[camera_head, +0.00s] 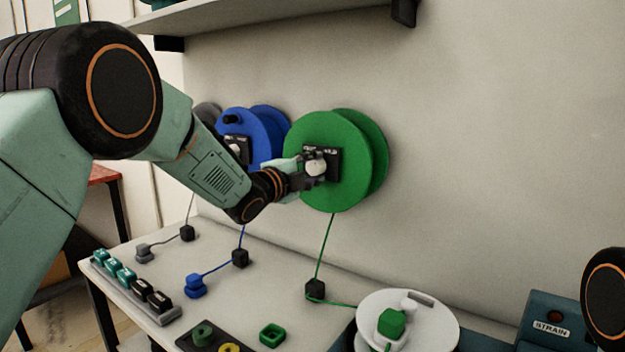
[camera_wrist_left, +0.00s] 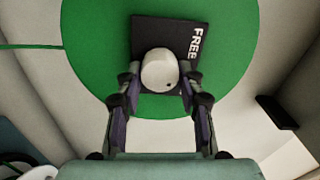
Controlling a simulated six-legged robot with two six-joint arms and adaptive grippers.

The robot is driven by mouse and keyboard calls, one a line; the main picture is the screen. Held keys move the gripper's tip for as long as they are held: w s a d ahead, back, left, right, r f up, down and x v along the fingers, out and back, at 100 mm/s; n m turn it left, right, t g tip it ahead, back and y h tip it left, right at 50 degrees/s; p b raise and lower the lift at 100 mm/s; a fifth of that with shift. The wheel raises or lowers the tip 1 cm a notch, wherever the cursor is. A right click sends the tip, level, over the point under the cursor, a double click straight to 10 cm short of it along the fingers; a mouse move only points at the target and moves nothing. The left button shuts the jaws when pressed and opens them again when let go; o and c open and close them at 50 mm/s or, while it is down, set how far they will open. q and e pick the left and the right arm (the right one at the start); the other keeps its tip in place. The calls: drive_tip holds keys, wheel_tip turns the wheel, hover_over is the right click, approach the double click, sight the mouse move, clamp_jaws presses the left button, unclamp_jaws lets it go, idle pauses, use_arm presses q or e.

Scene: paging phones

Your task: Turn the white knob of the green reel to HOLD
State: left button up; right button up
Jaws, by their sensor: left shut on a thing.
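The green reel (camera_head: 345,135) is mounted on the wall, with a dark square plate (camera_head: 334,160) at its centre. The white knob (camera_head: 315,165) sits on that plate. My left gripper (camera_head: 313,172) is at the plate, shut on the white knob. In the left wrist view the knob (camera_wrist_left: 160,70) lies between my two fingers (camera_wrist_left: 160,84), with a small dark dot on its lower right. The plate (camera_wrist_left: 150,30) there shows the word FREE at its right side. The HOLD marking cannot be made out. My right gripper is out of view.
A blue reel (camera_head: 243,135) and a grey reel (camera_head: 207,112) hang to the left. Below is a bench (camera_head: 210,250) with small blocks, cords and a white disc (camera_head: 445,325). A STRAIN box (camera_head: 548,322) stands at right. A shelf (camera_head: 270,14) runs above.

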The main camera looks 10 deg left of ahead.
use_arm(q)
drive_tip(key=shift+m+b, duration=0.6)
drive_tip(key=shift+m, duration=0.2)
drive_tip(key=o, duration=1.2)
drive_tip(key=v, duration=1.2)
